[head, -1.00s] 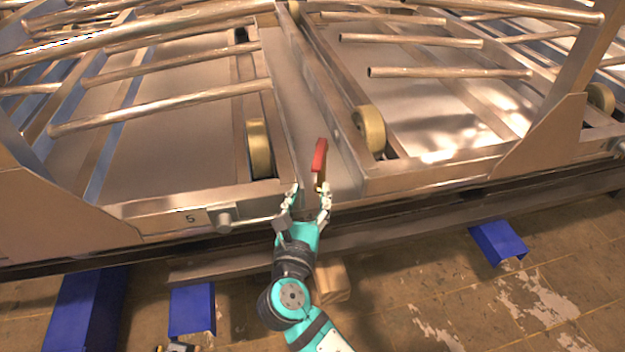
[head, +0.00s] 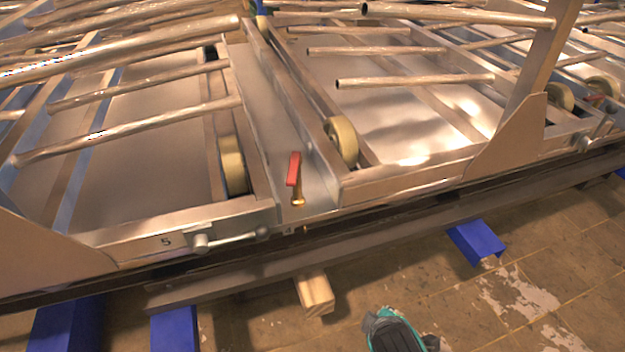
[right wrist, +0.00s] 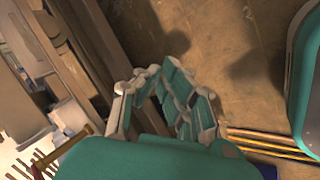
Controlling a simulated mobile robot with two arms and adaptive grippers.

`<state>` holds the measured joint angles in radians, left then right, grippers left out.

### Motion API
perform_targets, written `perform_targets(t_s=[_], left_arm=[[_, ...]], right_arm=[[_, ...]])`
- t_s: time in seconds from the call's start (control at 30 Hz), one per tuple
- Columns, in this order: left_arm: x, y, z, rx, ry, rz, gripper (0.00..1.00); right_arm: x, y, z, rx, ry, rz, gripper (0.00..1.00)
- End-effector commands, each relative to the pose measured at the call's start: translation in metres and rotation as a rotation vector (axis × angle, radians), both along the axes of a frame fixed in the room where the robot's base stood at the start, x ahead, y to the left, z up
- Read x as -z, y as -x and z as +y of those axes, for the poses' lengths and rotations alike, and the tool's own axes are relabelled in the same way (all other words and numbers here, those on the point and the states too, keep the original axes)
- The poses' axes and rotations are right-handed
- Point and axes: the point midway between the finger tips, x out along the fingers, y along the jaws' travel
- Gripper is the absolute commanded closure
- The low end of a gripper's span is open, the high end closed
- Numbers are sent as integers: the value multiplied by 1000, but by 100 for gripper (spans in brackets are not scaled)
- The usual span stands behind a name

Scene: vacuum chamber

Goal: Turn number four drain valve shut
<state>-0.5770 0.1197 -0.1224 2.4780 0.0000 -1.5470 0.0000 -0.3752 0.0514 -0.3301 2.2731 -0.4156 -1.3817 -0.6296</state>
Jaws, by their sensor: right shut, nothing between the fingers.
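A drain valve with a red lever handle (head: 294,169) and a brass-coloured body (head: 298,200) stands in the metal channel between two framed shelves. Its handle points roughly along the channel, away from the front edge. My right gripper is shut and empty in the right wrist view (right wrist: 165,80), over the floor, away from the valve. In the head view only a teal and black part of that arm shows at the bottom edge. My left gripper is not in view.
Metal tubes (head: 415,81) and cream rollers (head: 342,141) flank the channel. A latch rod (head: 232,239) juts along the front edge to the valve's left. A wooden block (head: 314,293) and blue supports (head: 476,243) lie below. The floor in front is open.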

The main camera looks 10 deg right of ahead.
Motion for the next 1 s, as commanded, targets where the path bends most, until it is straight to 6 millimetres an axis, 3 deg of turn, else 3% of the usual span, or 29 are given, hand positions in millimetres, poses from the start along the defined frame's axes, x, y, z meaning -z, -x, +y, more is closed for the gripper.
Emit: perform_targets(t_s=[0.03, 0.1, 0.17, 0.23, 0.37, 0.43, 0.53, 0.63, 0.8, 1.0], left_arm=[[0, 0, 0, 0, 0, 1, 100], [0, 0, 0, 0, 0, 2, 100], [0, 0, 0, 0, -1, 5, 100], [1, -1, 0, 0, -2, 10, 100], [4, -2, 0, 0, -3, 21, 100], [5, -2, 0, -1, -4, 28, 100], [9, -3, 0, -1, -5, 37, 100], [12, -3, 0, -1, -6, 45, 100], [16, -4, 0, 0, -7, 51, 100], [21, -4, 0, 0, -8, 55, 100]], right_arm=[[4, 20, -7, 126, -138, 31, 100], [5, 38, -7, 294, -338, 65, 100], [2, 43, 1, 408, -512, 84, 100], [-5, 34, 18, 494, -714, 94, 100], [-34, -12, 59, 570, -1126, 92, 100], [-60, -46, 76, 603, -1370, 89, 100], [-102, -94, 84, 676, -1710, 95, 100], [-137, -132, 75, 762, -1986, 106, 100], [-166, -167, 54, 862, -2242, 119, 100], [-171, -185, 59, 880, -2288, 120, 100]])
